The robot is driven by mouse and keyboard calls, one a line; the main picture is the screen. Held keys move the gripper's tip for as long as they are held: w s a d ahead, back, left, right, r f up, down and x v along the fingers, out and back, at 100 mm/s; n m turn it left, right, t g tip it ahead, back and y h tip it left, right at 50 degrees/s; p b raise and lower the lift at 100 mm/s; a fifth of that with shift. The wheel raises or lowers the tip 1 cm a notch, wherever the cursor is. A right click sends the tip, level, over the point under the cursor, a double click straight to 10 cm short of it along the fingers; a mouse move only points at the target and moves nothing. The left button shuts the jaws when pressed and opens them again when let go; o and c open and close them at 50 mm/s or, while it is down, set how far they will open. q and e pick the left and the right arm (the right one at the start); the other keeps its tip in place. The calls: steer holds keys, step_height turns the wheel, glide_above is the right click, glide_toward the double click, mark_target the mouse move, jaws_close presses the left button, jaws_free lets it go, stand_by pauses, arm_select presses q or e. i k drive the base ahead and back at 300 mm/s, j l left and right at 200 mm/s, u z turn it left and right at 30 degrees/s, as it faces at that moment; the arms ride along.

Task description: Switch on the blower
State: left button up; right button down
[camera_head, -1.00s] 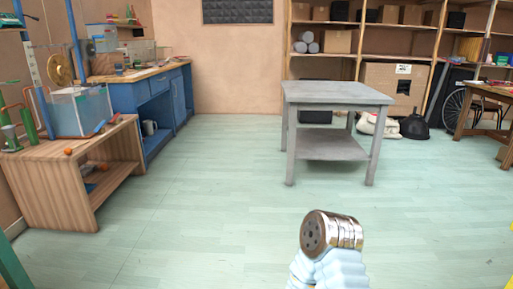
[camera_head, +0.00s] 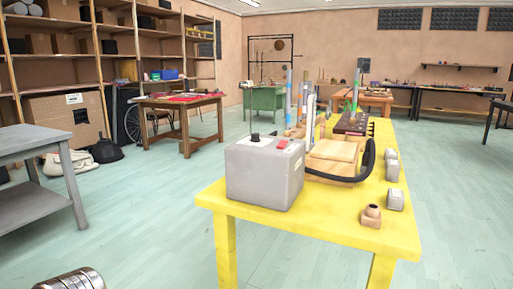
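A grey box, which looks like the blower (camera_head: 262,180), sits on the near end of the yellow table (camera_head: 310,225). A red switch (camera_head: 282,144) and a black knob (camera_head: 255,137) are on its top. I cannot tell the switch's position. A black hose (camera_head: 350,179) runs at its right side, past a wooden box (camera_head: 333,158). Neither gripper is in view. Only a metal part of my own arm shows at the bottom left, well away from the box.
Small grey blocks (camera_head: 395,199) and a small wooden piece (camera_head: 371,215) lie along the yellow table's right edge. Upright tubes (camera_head: 304,96) stand behind the blower. A grey table (camera_head: 40,155) is at the left, and a brown table (camera_head: 180,105) is behind. The floor left of the yellow table is clear.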

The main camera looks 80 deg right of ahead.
mark_target(281, 145)
steer(key=z, duration=2.5)
